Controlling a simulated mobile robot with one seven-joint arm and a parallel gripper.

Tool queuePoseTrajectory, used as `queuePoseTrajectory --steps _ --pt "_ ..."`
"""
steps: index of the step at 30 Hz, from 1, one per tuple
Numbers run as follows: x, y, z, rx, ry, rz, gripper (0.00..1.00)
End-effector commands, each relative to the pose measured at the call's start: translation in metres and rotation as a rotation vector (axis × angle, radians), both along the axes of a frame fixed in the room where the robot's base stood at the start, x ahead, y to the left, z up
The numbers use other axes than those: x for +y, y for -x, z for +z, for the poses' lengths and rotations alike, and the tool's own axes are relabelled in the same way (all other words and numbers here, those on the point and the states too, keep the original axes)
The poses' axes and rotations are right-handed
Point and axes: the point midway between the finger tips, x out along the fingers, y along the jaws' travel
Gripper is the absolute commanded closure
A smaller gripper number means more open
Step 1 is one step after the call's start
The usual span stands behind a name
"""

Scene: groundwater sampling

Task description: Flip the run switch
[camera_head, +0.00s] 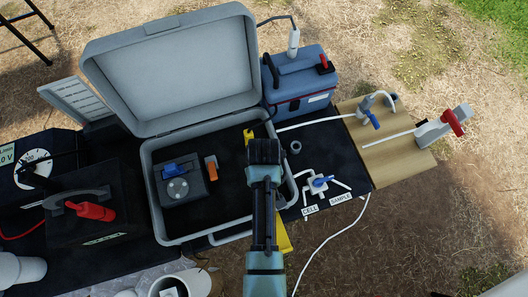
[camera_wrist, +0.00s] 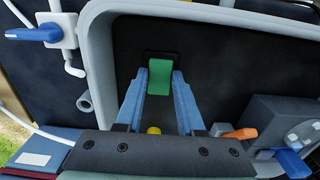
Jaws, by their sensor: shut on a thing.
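My gripper (camera_wrist: 159,78) reaches down into the open grey case (camera_head: 158,225). In the wrist view its two blue fingers stand on either side of a green piece (camera_wrist: 160,76) and are shut on it. The green piece sits at a small black block on the dark case floor and looks like the run switch; no label on it shows. In the head view my wrist hides it. An orange lever (camera_head: 211,166) stands beside a grey box (camera_head: 180,188) with a blue handle, left of my arm. The orange lever also shows in the wrist view (camera_wrist: 240,134).
The raised lid (camera_head: 175,70) stands behind the case. A blue battery-like box (camera_head: 298,85) is behind right. A blue-handled valve (camera_head: 319,183) with tubing and a wooden board (camera_head: 400,150) lie right. A black box with red clamp (camera_head: 90,210) stands left.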

Motion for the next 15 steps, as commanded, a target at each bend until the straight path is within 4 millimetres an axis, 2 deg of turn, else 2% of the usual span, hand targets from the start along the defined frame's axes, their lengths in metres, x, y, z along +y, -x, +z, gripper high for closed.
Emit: queuePoseTrajectory --steps 15 --pt "0.0035 -0.0109 -0.0044 0.305 0.099 0.003 1.0"
